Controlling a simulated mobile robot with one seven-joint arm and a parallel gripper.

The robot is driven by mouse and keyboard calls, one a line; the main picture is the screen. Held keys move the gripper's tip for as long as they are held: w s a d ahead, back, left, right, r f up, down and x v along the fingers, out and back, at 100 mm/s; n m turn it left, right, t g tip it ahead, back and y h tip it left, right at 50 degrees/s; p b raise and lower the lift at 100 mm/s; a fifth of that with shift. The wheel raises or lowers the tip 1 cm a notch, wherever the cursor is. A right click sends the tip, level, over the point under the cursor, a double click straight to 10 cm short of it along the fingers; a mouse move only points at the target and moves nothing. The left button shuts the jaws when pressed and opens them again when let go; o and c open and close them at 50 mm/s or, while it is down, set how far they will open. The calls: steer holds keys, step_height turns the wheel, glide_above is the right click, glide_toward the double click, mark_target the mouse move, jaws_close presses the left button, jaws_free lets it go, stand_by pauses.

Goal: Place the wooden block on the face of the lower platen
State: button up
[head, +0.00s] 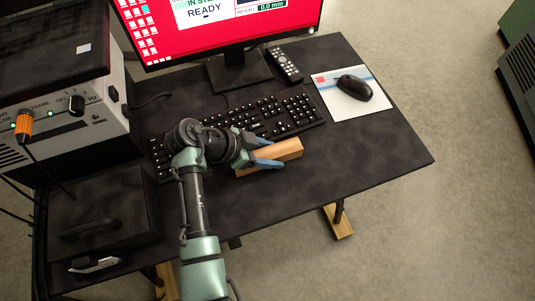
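The wooden block (289,149) is a light tan, long bar at the front of the keyboard on the dark table, its right end angled slightly away. My gripper (269,152) reaches it from the left. Its two blue fingers are spread apart, one along the block's far side and one across its near side. Whether they press on the block or only stand around it cannot be told. The block's left part is partly covered by the gripper. I cannot see whether the block touches the table. No lower platen can be made out in this view.
A black keyboard (295,112) lies just behind the block. A monitor (222,30) on its stand, a remote (284,65) and a mouse (354,87) on a pad are further back. An instrument box (70,125) stands at left. The table (375,155) is clear at right.

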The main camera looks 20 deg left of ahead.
jaws_close()
steer(key=shift+r, duration=0.1)
